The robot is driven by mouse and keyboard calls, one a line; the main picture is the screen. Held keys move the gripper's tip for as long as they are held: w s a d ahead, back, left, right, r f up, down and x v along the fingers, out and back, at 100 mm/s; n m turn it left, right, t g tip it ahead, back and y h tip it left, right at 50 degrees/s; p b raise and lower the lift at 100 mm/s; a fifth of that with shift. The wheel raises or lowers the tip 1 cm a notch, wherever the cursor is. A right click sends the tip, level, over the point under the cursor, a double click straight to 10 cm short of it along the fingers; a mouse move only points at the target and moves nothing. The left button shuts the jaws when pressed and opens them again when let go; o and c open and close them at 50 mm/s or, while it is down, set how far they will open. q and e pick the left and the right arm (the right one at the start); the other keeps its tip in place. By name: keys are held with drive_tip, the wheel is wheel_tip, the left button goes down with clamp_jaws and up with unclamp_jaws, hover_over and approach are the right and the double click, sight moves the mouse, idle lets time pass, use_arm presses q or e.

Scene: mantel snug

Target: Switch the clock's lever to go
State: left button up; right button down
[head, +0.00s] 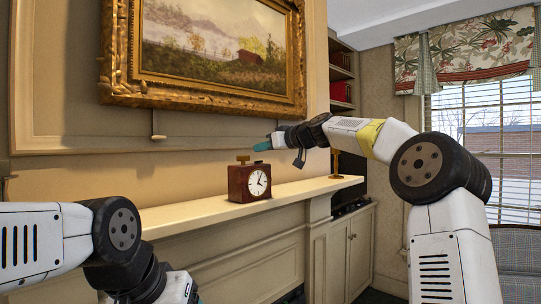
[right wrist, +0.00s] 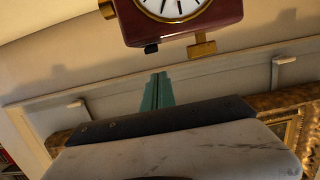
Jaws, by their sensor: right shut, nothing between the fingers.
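The clock (head: 240,183) is a dark red box with a white round face, standing on the mantel shelf. A brass T-shaped lever (head: 242,159) stands on the left part of its top, its crossbar about level. In the right wrist view the clock (right wrist: 222,32) appears upside down, with the brass lever (right wrist: 203,46) and a small dark button (right wrist: 151,48) on its top. My right gripper (head: 262,146) is shut and empty, its teal fingertips just above the clock's right part, apart from the lever. My left gripper is mostly cut off at the bottom edge.
The mantel shelf (head: 205,208) is clear on both sides of the clock. A brass candlestick-like object (head: 335,165) stands at its right end. A gilt-framed painting (head: 120,85) hangs above. A bookcase and a window are at right.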

drive_tip(key=shift+s+d+r, duration=0.2)
drive_tip(key=shift+d+r, duration=0.65)
drive_tip(key=s+d+r, duration=0.3)
drive_tip(key=s+d, duration=0.1)
drive_tip(key=s, duration=0.2)
drive_tip(key=shift+d+r, duration=0.15)
drive_tip(key=shift+d, duration=0.25)
drive_tip(key=s+a+f+g+h, duration=0.2)
drive_tip(key=s+a+f, duration=0.2)
drive_tip(key=s+f, duration=0.15)
drive_tip(key=s+d+f+m+g+h, duration=0.1)
drive_tip(key=s+d+f+m+h, duration=0.1)
drive_tip(key=s+f, duration=0.7)
drive_tip(key=s+d+f+m+g+h, duration=0.1)
drive_tip(key=s+d+f+m+h, duration=0.2)
drive_tip(key=s+f, duration=0.7)
drive_tip(key=s+d+f+m+g+h, duration=0.1)
drive_tip(key=s+d+f+m+h, duration=0.1)
drive_tip(key=s+d+f, duration=0.4)
drive_tip(key=s+f+m, duration=0.1)
drive_tip(key=s+f, duration=0.2)
drive_tip(key=s, duration=0.3)
drive_tip(key=shift+s+d+f+m, duration=0.25)
drive_tip(key=shift+d+f+m, duration=0.05)
